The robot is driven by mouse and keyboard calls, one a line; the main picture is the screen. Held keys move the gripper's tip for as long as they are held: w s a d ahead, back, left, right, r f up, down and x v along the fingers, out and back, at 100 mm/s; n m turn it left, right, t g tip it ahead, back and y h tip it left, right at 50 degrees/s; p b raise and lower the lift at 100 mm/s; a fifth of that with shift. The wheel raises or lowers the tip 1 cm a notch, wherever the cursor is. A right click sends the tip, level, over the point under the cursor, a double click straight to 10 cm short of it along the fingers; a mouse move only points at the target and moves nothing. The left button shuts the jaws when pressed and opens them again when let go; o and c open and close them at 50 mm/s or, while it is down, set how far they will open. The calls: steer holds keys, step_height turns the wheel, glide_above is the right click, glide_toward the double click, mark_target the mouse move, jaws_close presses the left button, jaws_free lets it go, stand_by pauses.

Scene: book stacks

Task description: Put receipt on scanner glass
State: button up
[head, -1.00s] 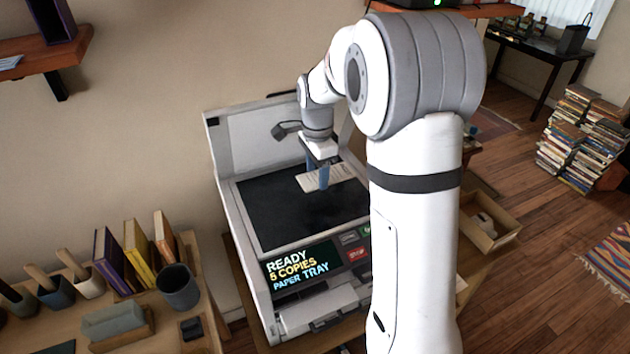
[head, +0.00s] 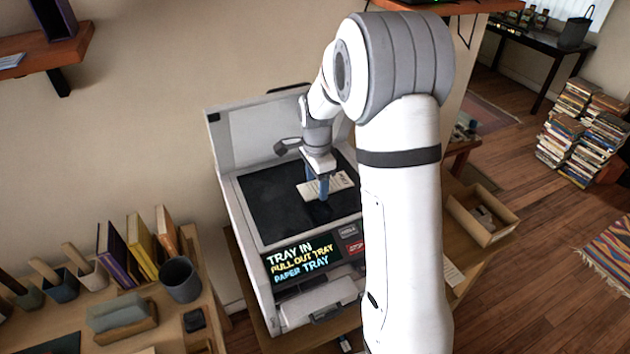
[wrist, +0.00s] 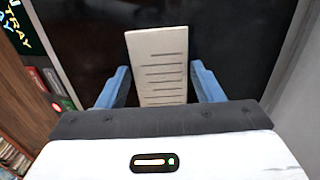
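The receipt (head: 341,183) is a pale, flat slip with printed lines. It is over the dark scanner glass (head: 270,207), under the scanner's raised lid (head: 245,137). My gripper (head: 320,189) points down at it from above.
The scanner's front screen (head: 300,257) reads "TRAY IN, PULL OUT TRAY, PAPER TRAY". A desk with books (head: 140,250) and a grey cup (head: 180,279) stands left. An open cardboard box (head: 482,214) is right of my arm. The glass's left part is clear.

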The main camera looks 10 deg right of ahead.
mark_target(317, 188)
steer(key=shift+o, duration=1.4)
steer(key=shift+r, duration=0.1)
step_height(317, 188, up, 8)
steer(key=f+b, duration=0.1)
steer(key=s+r+n+t, duration=0.2)
steer(key=s+r+n, duration=0.5)
steer(key=s, duration=0.5)
steer(key=s+f+n+t, duration=0.1)
steer(key=s+n, duration=0.7)
steer(key=s, duration=0.6)
steer(key=shift+a+n, duration=0.2)
steer(key=shift+n, duration=0.1)
steer(key=shift+s+f, duration=0.1)
